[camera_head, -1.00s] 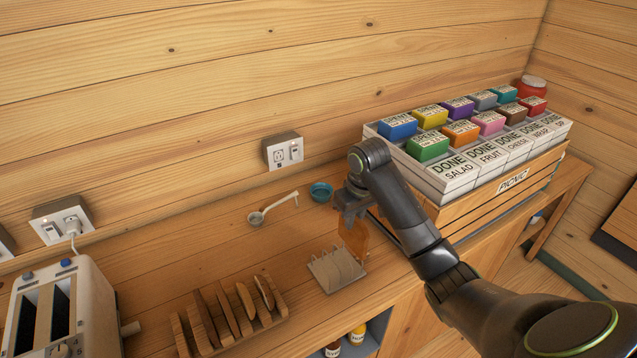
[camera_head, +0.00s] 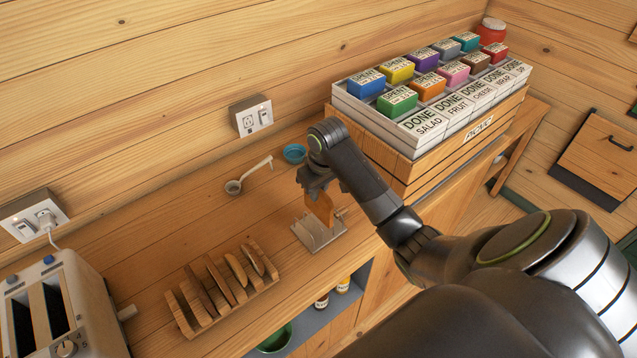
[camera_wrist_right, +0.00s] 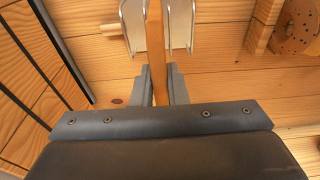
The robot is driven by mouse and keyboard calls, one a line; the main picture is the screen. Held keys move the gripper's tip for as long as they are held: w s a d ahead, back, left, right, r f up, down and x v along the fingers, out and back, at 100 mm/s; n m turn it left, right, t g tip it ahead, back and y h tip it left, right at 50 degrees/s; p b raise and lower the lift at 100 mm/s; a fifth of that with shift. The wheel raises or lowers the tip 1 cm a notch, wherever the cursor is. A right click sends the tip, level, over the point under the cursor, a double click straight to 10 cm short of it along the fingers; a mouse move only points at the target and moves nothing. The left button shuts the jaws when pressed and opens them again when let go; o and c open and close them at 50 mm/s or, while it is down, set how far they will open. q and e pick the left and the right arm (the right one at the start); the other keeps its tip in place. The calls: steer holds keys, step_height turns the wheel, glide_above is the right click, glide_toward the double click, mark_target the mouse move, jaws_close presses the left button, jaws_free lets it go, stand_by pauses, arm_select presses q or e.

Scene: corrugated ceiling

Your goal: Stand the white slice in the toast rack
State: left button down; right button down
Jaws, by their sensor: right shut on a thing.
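My right gripper (camera_head: 316,188) is shut on an upright slice (camera_head: 322,208). The slice looks golden brown, not white, and in the right wrist view its narrow edge (camera_wrist_right: 155,45) shows between the fingers (camera_wrist_right: 159,88). The metal toast rack (camera_head: 306,238) stands on the wooden counter just below the slice. In the right wrist view, metal parts of the rack (camera_wrist_right: 180,25) show on both sides of the slice. I cannot tell whether the slice's lower edge touches the rack's base. My left gripper is not in view.
A wooden holder (camera_head: 203,329) with several slices stands left of the rack, and a toaster (camera_head: 85,300) at far left. A ladle (camera_head: 250,175) and blue bowl (camera_head: 294,153) lie behind. The picnic crate (camera_head: 430,165) stands close on the right.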

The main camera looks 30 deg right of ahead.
mark_target(318, 204)
steer(key=shift+f, duration=0.95)
steer(key=shift+f+b, duration=0.75)
steer(key=shift+f, duration=0.95)
steer(key=c, duration=1.3)
jaws_free()
steer(key=shift+c, duration=0.2)
